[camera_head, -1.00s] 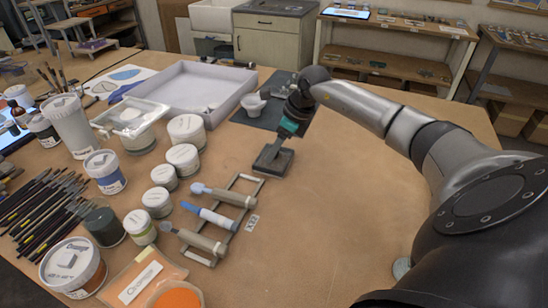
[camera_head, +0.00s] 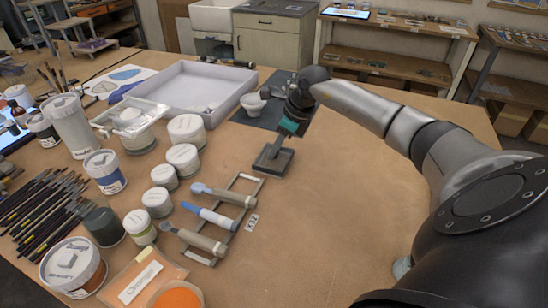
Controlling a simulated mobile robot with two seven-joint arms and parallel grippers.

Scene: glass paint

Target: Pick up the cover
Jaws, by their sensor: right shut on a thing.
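My right gripper (camera_head: 278,146) reaches down from the upper right to a small dark square piece (camera_head: 270,165) on the table, right of the white jars. It is shut on this piece at its upright middle part; the fingertips are small and dark here. The piece appears to rest on the table or just above it; I cannot tell which. I cannot tell for sure that this piece is the cover. My left gripper is not in view.
A rack with tools (camera_head: 237,213) lies left of the dark piece. White-lidded jars (camera_head: 183,158), brushes (camera_head: 45,205) and a large pale tray (camera_head: 190,92) fill the left. A white mortar (camera_head: 253,105) stands on a dark mat behind. The table's right side is clear.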

